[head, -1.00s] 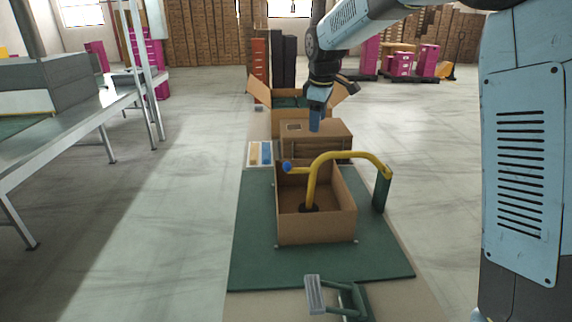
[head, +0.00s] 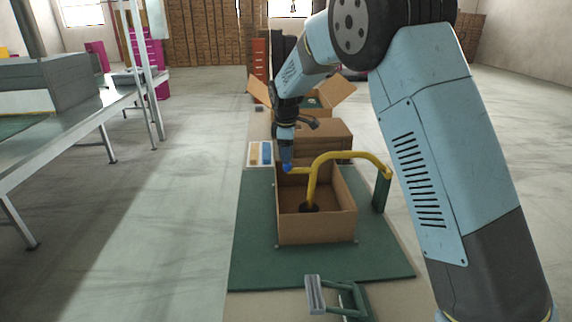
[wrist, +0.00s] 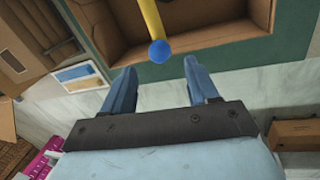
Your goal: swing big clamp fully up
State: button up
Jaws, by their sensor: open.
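The big clamp (head: 313,183) is a yellow bent bar reaching over an open cardboard box, with a dark pad inside the box and a green post at its right. A blue knob (wrist: 159,52) ends its left arm. In the head view my gripper (head: 287,160) points down at this knob and partly overlaps it. In the wrist view my gripper (wrist: 159,68) is open and empty, its two blue fingers apart. The knob lies just beyond the fingertips, near the middle of the gap.
The open cardboard box (head: 317,229) sits on a green mat (head: 257,260). A smaller grey-handled clamp (head: 340,298) is at the near edge. A closed brown box (head: 330,133) and an open carton stand behind. A metal table (head: 70,130) is at left.

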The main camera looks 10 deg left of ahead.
jog(key=shift+x, duration=3)
jog(key=shift+c, duration=0.2)
grip_shut()
